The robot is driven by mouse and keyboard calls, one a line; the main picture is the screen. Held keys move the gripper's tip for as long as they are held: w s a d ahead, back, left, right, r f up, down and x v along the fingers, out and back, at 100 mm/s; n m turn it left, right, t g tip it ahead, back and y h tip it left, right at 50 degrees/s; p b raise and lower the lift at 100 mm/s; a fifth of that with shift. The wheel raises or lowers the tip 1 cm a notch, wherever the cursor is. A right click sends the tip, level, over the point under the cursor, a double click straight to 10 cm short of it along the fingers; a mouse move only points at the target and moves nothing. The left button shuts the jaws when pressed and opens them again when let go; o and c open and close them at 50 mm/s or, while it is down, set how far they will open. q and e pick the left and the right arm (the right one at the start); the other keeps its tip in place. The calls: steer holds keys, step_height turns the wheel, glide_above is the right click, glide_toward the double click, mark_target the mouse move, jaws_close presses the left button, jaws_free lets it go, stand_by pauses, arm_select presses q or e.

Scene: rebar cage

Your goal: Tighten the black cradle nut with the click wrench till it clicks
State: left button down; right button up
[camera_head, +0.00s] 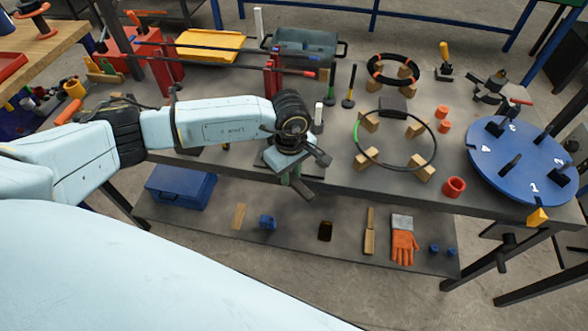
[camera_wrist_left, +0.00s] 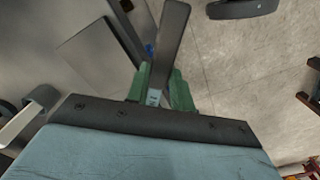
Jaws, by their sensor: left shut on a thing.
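My left gripper (camera_head: 299,186) hangs over the front edge of the grey bench, fingers pointing down. In the left wrist view its green fingers (camera_wrist_left: 160,90) are shut on a dark grey flat bar (camera_wrist_left: 171,40). The bar extends away from the fingers; I cannot tell for sure whether it is the click wrench. In the head view my own wrist hides most of what is held. I cannot pick out the black cradle nut for certain; a small black block (camera_head: 393,105) stands behind the large ring. My right gripper is not in view.
A blue numbered disc (camera_head: 520,178) with black uprights stands at the bench's right end. A large black ring (camera_head: 431,150) rests on wooden blocks right of my gripper. Two hammers (camera_head: 348,99) stand behind. A lower shelf holds an orange glove (camera_head: 404,246) and a blue box (camera_head: 178,190).

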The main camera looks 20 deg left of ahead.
arm_select(q)
steer(key=shift+s+a+m, duration=0.4)
steer(key=shift+s+m, duration=0.25)
steer(key=shift+m, duration=0.25)
steer(key=shift+b, duration=0.3)
steer(key=shift+w+d+n, duration=0.1)
steer(key=shift+w+n, duration=0.1)
steer(key=shift+n, duration=0.1)
steer(key=shift+r, duration=0.15)
steer(key=shift+r+p, duration=1.55)
steer(key=shift+r, duration=0.9)
